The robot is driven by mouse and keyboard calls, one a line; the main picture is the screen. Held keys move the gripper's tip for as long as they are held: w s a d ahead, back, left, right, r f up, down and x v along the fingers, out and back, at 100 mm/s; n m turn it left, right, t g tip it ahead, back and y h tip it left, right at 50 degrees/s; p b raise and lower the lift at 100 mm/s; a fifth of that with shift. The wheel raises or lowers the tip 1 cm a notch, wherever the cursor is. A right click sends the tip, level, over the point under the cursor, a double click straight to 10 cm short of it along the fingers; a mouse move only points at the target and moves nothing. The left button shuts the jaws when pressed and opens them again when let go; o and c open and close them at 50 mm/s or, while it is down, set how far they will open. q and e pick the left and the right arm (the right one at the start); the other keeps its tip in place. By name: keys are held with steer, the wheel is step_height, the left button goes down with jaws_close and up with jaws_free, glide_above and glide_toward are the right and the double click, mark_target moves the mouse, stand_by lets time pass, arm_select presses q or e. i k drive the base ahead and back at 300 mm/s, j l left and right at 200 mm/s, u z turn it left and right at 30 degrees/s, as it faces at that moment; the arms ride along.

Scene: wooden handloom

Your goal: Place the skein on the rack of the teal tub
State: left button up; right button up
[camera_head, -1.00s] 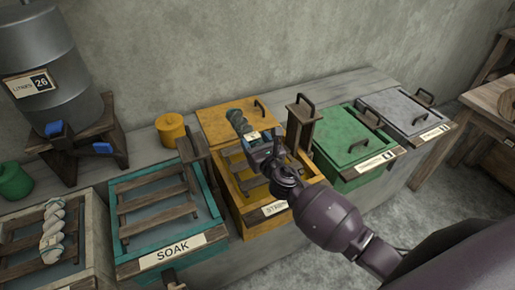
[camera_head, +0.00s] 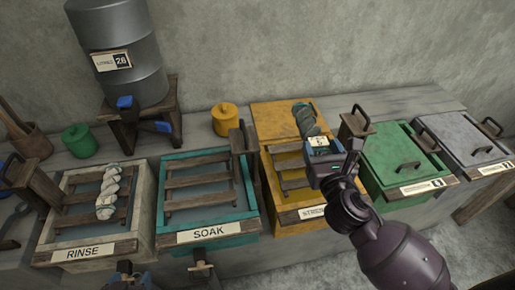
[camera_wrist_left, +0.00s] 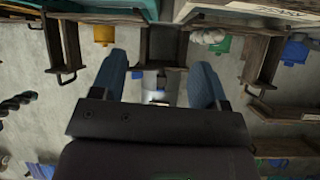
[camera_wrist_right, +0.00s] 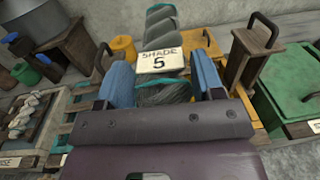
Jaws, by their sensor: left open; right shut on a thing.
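My right gripper (camera_head: 325,160) is shut on a grey twisted skein (camera_head: 305,118) with teal ends, held over the yellow tub. In the right wrist view the skein (camera_wrist_right: 165,28) rises between the blue fingers, with a tag (camera_wrist_right: 159,60) reading "SHADE 5". The teal tub (camera_head: 249,226), labelled SOAK, stands left of the yellow tub. Its slatted wooden rack (camera_head: 199,182) is bare. My left gripper (camera_head: 128,278) is at the bottom edge of the head view, in front of the tubs. Its blue fingers (camera_wrist_left: 168,88) are apart and empty in the left wrist view.
The yellow tub (camera_head: 292,222) has a wooden handled post beside it. A RINSE tub (camera_head: 146,215) at left holds a pale skein (camera_head: 109,193). Green (camera_head: 400,155) and grey (camera_head: 466,140) lidded tubs stand right. A metal barrel (camera_head: 118,50) stands behind on a wooden stand.

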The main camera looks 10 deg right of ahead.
mark_target(182, 181)
steer(key=k+j, duration=0.1)
steer(key=j, duration=0.35)
steer(key=k+j, duration=0.1)
steer(key=j, duration=0.35)
steer(key=k+j, duration=0.1)
steer(key=j, duration=0.35)
steer(key=k+j+u, duration=0.1)
steer(key=j, duration=0.3)
